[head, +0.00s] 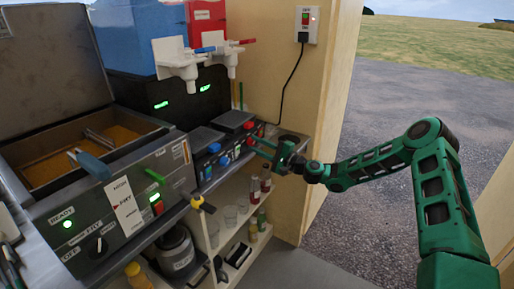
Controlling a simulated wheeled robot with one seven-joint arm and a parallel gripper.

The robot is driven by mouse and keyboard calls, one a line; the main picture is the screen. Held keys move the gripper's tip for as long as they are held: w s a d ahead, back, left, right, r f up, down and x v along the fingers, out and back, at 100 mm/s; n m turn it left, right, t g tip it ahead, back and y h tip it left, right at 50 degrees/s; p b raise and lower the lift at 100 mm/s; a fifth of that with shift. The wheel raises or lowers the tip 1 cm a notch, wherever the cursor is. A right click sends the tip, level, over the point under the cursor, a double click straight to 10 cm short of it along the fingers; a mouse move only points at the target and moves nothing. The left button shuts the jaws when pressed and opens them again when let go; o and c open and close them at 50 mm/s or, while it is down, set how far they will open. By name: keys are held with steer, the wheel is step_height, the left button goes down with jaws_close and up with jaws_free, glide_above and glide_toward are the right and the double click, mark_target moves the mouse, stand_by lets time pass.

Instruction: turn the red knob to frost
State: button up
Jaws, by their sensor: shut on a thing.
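The slush machine stands at the back, with a blue tank (145,35) and a red tank (210,20). Its low front panel (205,168) carries small blue controls (214,147) on the left and small red ones on the right. The red knob (249,141) is at the right end of this panel. My gripper (254,142) reaches in from the right and is shut on the red knob. The fingers partly cover the knob, and its pointer and the frost label are too small to read.
A fryer (110,205) with a lit green ready light stands at the left. Two white taps (180,65) hang above the drip trays (234,121). A shelf (240,215) with cups and bottles is below. A wall switch (306,25) with a cable is behind. Open ground lies right.

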steer(key=shift+w+d+f, duration=0.2)
steer(key=shift+d, duration=0.15)
steer(key=o, duration=1.1)
steer(key=shift+c, duration=0.2)
steer(key=shift+s+a, duration=0.1)
steer(key=shift+a, duration=0.1)
steer(key=shift+s+a, duration=0.1)
steer(key=shift+a, duration=0.05)
steer(key=shift+s, duration=0.1)
steer(key=v, duration=1)
steer(key=shift+d, duration=0.4)
steer(key=shift+s+a, duration=0.1)
